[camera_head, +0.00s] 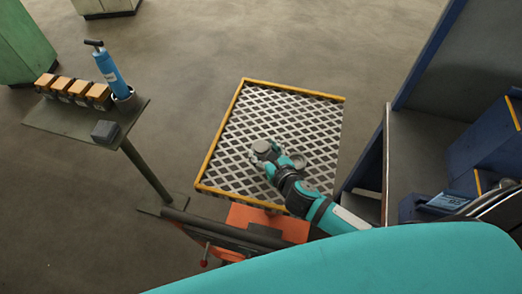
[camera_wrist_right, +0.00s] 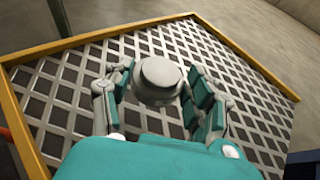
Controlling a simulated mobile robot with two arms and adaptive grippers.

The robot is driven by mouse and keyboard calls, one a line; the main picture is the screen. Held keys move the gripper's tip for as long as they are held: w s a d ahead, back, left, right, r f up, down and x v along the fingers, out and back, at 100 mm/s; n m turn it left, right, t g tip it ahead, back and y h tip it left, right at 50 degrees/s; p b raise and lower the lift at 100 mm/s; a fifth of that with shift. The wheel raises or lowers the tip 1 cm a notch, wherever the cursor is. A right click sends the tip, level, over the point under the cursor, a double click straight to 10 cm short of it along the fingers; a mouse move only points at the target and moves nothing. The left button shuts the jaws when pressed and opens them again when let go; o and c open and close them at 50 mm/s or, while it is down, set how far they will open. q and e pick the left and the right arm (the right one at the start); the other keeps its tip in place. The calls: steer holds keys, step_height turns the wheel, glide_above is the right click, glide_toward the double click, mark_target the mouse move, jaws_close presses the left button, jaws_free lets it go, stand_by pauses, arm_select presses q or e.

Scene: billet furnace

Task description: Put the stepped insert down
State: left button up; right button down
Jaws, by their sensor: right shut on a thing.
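The stepped insert (camera_head: 262,146) is a small grey round piece held over the lattice-topped table (camera_head: 240,91), which has a yellow rim. My right gripper (camera_head: 268,156) is shut on it. In the right wrist view, the insert (camera_wrist_right: 160,76) sits between the two teal-and-grey fingers of my right gripper (camera_wrist_right: 158,92), with its flat round top showing. The lattice lies below it; I cannot tell whether its underside touches the surface. My left gripper is not in view.
A stand (camera_head: 64,120) at the left holds several orange-topped blocks (camera_head: 75,90), a blue cylinder tool (camera_head: 110,70) and a dark grey block (camera_head: 105,131). Blue cabinetry (camera_head: 425,150) borders the table on the right. Most of the lattice top is bare.

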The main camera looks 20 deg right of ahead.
mark_target(264, 159)
steer(key=shift+w+a, duration=0.35)
steer(key=shift+w, duration=0.35)
steer(key=shift+f, duration=1.75)
steer(key=shift+f, duration=0.1)
steer(key=shift+c, duration=2.1)
jaws_free()
steer(key=shift+s+f, duration=0.1)
steer(key=shift+r, duration=0.2)
steer(key=b+v, duration=0.1)
steer(key=v, duration=0.9)
steer(key=shift+s+b, duration=0.3)
steer(key=shift+s, duration=0.1)
steer(key=shift+s+d+r, duration=0.15)
steer(key=shift+s+r, duration=0.2)
steer(key=shift+s, duration=0.15)
